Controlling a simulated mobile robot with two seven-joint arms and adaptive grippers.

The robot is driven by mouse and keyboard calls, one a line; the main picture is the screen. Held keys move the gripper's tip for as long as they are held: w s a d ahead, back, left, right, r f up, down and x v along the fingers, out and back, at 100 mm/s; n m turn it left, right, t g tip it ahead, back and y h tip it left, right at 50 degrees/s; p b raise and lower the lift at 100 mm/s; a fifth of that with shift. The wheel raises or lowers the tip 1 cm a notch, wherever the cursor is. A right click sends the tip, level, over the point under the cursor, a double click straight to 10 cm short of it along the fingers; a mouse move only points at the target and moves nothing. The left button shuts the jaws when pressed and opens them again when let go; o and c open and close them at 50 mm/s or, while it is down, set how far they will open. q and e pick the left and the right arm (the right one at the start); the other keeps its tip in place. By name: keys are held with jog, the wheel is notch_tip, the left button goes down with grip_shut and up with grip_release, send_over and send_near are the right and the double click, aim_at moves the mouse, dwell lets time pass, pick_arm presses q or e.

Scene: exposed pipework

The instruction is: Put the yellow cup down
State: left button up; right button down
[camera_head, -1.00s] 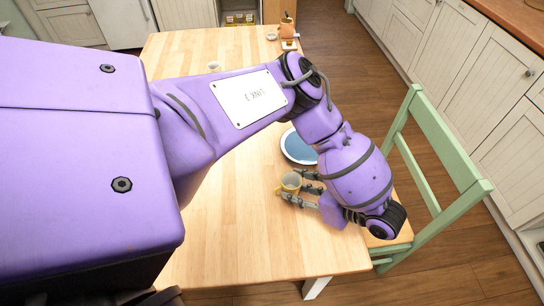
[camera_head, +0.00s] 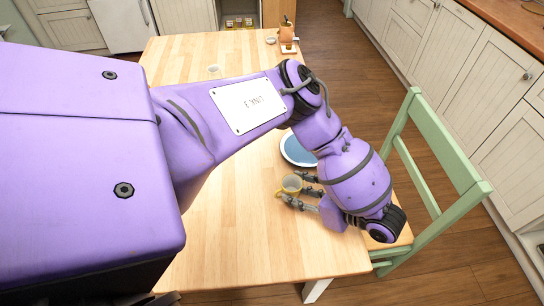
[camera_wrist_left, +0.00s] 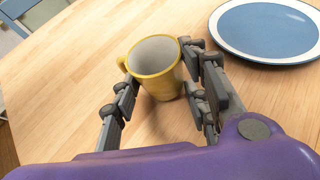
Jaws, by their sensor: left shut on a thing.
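The yellow cup (camera_head: 290,185) is upright, with a pale inside, near the right edge of the wooden table (camera_head: 225,225). My left gripper (camera_head: 300,190) is shut on it, with one finger on each side. In the left wrist view the cup (camera_wrist_left: 155,72) stands between the fingers of my left gripper (camera_wrist_left: 160,88), its handle towards the left finger. Its base is at or very close to the tabletop; I cannot tell whether it touches. My right gripper is not in view.
A blue plate with a white rim (camera_head: 298,150) lies just beyond the cup and also shows in the left wrist view (camera_wrist_left: 268,30). A green chair (camera_head: 440,140) stands at the table's right side. The near tabletop is clear.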

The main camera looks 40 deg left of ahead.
pick_arm(q)
jog(key=shift+s+d+f, duration=0.1)
jog(key=shift+s+f, duration=0.2)
jog(key=shift+f, duration=0.25)
jog(key=shift+s+f, duration=0.25)
jog(key=shift+f, duration=0.25)
jog(key=o, duration=1.4)
jog(key=shift+o, duration=0.7)
jog(key=shift+f, duration=0.15)
jog(key=v, duration=0.3)
jog(key=r+v, duration=0.1)
jog(key=v, duration=0.3)
jog(key=w+v, duration=0.1)
jog(key=v, duration=0.2)
jog(key=shift+w+r, duration=0.15)
jog(key=shift+r, duration=0.15)
jog(key=shift+d+r, duration=0.45)
